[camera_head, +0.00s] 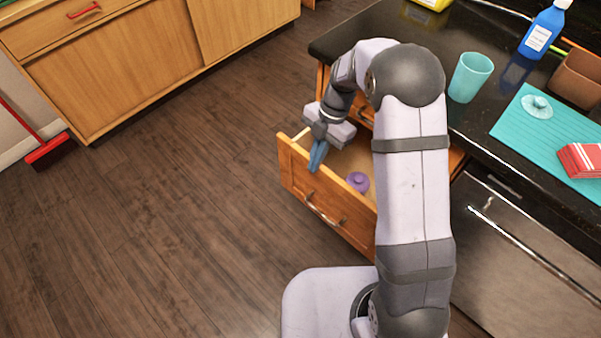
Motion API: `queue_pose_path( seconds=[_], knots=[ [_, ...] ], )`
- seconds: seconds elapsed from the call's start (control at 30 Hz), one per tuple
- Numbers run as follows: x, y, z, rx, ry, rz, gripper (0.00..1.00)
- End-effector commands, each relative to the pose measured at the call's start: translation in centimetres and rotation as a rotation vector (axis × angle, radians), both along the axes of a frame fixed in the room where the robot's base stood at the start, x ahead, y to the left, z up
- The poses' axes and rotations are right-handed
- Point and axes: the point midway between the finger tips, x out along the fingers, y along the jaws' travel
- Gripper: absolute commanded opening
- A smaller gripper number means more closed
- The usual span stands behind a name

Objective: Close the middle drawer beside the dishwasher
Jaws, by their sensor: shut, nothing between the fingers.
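The wooden middle drawer (300,176) stands pulled out from the cabinet under the black counter, to the left of the dishwasher (515,270). Its front carries a curved metal handle (325,211). A purple lidded object (358,182) lies inside it. My gripper (316,164) points down at the far end of the drawer front, close to its top edge. Its blue fingers are together and hold nothing. I cannot tell whether they touch the drawer. My arm hides the right part of the drawer and part of the cabinet.
The counter (345,38) holds a teal cup (470,77), a blue bottle (544,28), a teal mat (510,125) and a red striped cloth (580,160). A red broom (50,150) stands by the wooden cabinet (130,75) at left. The wood floor between is clear.

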Motion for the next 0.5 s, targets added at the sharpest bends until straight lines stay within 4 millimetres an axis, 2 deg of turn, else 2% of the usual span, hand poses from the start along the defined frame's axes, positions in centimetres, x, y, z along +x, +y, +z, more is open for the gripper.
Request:
queue_pose_path(
  seconds=[0.2,0.5],
  knots=[
    [1.16,-1.14,-0.02,0.0,-0.001,0.001,0.0],
    [1.25,-1.26,0.01,0.0,0.0,0.001,0.0]
  ],
)
